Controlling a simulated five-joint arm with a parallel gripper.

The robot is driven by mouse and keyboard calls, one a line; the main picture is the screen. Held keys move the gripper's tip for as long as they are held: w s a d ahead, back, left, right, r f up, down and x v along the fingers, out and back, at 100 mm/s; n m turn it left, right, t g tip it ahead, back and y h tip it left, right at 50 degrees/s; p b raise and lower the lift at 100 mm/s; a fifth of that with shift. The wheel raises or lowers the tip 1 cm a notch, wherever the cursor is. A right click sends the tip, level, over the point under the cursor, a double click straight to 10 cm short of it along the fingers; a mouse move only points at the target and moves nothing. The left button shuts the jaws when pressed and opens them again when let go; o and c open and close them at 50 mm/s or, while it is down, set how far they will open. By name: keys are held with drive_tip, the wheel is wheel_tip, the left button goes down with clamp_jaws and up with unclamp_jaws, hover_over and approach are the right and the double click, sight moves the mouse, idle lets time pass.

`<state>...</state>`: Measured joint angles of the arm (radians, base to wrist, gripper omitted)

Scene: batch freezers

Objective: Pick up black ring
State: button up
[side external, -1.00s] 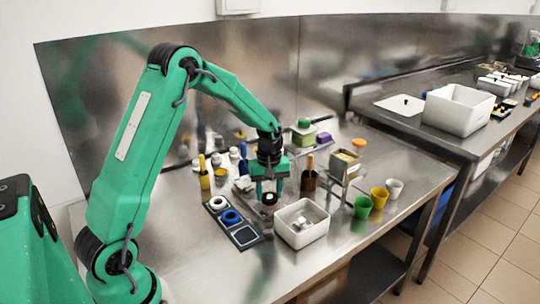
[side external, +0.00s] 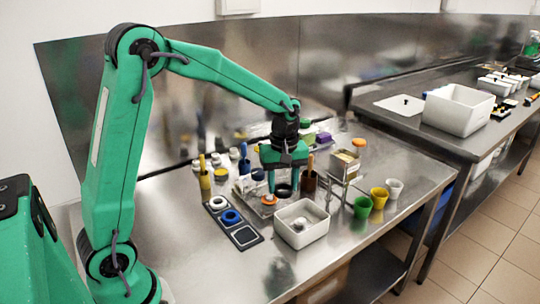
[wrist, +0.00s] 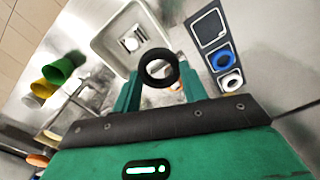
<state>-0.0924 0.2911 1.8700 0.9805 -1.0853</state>
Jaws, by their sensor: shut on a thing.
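The black ring (side external: 284,190) is between the fingertips of my gripper (side external: 284,186). In the wrist view the ring (wrist: 158,67) sits at the tips of the two green fingers of my gripper (wrist: 158,80), its round hole facing the camera. My gripper is shut on it. It appears held above the worktop, just right of an orange piece (side external: 268,200) and behind the white bin. The orange piece is partly hidden behind the ring in the wrist view.
A white bin (side external: 322,226) with a small pale item inside stands in front. A dark tray (side external: 259,241) with a white ring (side external: 217,203) and a blue ring (side external: 231,217) lies left of it. Green (side external: 362,207), yellow (side external: 379,197) and white (side external: 394,189) cups stand at the right.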

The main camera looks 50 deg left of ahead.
drive_tip(key=shift+s+d+r, duration=0.25)
drive_tip(key=shift+d+r, duration=0.35)
drive_tip(key=shift+d, duration=0.35)
drive_tip(key=shift+s+d+f, duration=0.1)
drive_tip(key=shift+s+d, duration=0.1)
drive_tip(key=shift+s, duration=0.2)
drive_tip(key=s+d+f, duration=0.1)
drive_tip(key=s+d, duration=0.1)
drive_tip(key=s, duration=0.3)
drive_tip(key=s+d+f, duration=0.2)
drive_tip(key=s, duration=0.4)
drive_tip(key=shift+s+d, duration=0.25)
drive_tip(key=shift+s, duration=0.05)
drive_tip(key=shift+a, duration=0.1)
hover_over(245, 234)
wheel_tip(245, 234, down, 7)
drive_tip(key=shift+r, duration=0.1)
